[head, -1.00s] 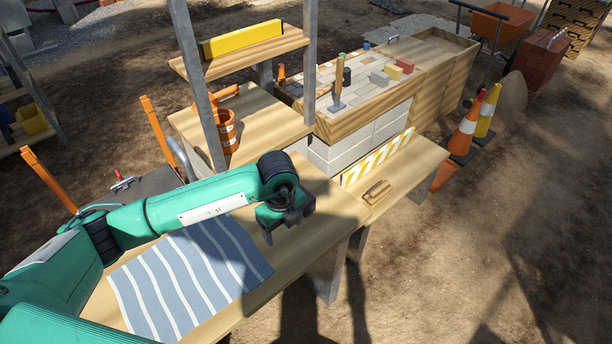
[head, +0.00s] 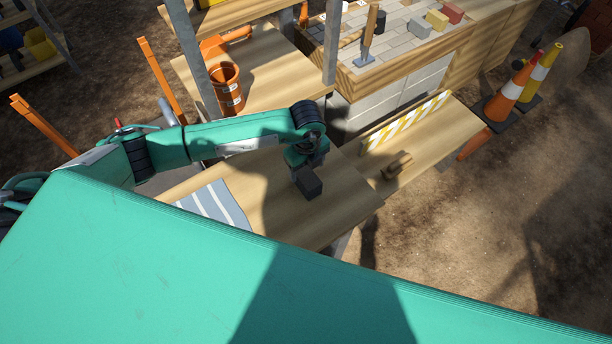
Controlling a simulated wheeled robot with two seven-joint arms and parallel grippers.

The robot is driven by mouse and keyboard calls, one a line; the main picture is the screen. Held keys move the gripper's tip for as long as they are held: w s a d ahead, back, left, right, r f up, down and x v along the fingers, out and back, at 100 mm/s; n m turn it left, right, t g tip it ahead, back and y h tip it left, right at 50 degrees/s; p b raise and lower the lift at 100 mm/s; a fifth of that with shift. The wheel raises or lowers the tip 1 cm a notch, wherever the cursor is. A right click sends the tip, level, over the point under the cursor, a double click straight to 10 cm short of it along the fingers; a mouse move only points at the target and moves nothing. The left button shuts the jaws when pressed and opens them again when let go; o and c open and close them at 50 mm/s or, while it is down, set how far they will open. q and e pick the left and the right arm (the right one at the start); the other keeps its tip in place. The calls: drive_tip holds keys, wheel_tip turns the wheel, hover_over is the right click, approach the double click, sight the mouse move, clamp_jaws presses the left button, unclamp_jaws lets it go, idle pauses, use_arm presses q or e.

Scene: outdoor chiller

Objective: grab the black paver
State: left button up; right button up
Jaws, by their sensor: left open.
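The black paver (head: 309,184) shows as a dark block on the wooden bench (head: 345,202), right of the striped cloth. My left gripper (head: 304,169) is open, just behind and above the paver in the picture. The fingers are partly hidden, and I cannot tell whether they touch the paver. My right gripper is not in view.
A striped cloth (head: 215,204) lies on the bench left of the paver. A wooden float (head: 397,166) and a yellow-white striped board (head: 408,121) are to the right. An orange bucket (head: 226,88) stands behind. A large green part of mine covers the foreground.

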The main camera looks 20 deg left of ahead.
sight(306, 174)
use_arm(q)
wheel_tip(306, 174, down, 2)
drive_tip(key=shift+s+p, duration=0.1)
drive_tip(key=shift+p, duration=0.35)
wheel_tip(306, 174, down, 4)
drive_tip(key=shift+s+r+p, duration=0.1)
drive_tip(key=shift+r+p, duration=0.15)
drive_tip(key=shift+p, duration=0.3)
drive_tip(key=shift+f, duration=0.3)
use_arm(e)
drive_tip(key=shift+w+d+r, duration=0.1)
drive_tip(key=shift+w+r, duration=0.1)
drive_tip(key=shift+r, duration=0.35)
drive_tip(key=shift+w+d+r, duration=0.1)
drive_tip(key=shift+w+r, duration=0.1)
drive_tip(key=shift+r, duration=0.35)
use_arm(q)
drive_tip(key=shift+c, duration=0.4)
drive_tip(key=shift+a, duration=0.1)
drive_tip(key=c, duration=1.4)
clamp_jaws()
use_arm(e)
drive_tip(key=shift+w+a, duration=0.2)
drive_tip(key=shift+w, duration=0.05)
use_arm(q)
drive_tip(key=shift+r, duration=0.15)
